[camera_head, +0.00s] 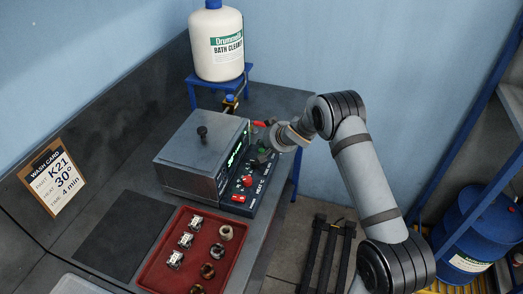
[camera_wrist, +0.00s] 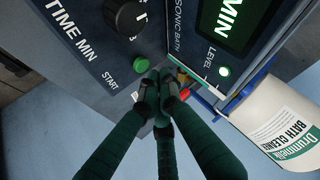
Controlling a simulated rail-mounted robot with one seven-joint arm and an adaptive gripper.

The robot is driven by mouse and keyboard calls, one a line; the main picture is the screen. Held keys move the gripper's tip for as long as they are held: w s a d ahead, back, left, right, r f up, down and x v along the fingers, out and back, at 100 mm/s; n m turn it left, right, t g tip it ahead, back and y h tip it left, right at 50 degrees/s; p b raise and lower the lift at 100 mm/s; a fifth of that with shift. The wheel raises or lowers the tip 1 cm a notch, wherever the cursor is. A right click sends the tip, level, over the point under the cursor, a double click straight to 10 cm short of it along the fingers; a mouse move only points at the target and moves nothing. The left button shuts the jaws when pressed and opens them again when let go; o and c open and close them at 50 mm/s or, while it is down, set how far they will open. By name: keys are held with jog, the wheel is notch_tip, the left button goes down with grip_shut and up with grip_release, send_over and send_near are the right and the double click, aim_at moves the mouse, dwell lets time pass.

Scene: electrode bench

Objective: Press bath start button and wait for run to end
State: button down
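The ultrasonic bath (camera_head: 200,147) is a grey box with its lid on, standing on the bench, with a dark control panel (camera_head: 245,200) on its right side. In the wrist view the green start button (camera_wrist: 141,63) sits on that panel beside the word START, below a black knob (camera_wrist: 125,16). My gripper (camera_wrist: 160,84) has its dark fingers together with nothing between them. Its tips appear just below and right of the button; I cannot tell whether they touch the panel.
A bath cleaner bottle (camera_head: 217,45) stands on a blue stand (camera_head: 192,95) behind the bath. A red tray (camera_head: 153,277) with several metal parts lies in front. A wash card (camera_head: 52,178) reads K21, 30°, 4 min. A blue drum (camera_head: 470,235) stands at the right.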

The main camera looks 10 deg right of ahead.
aim_at(262, 151)
jog(key=shift+f, duration=0.1)
jog(key=shift+f+b, duration=0.35)
jog(key=shift+f+b, duration=0.35)
jog(key=shift+f, duration=0.15)
dwell(0.6)
dwell(0.4)
jog(key=shift+r+p, duration=0.9)
notch_tip(262, 151, up, 5)
jog(key=p, duration=0.4)
jog(key=shift+p, duration=0.4)
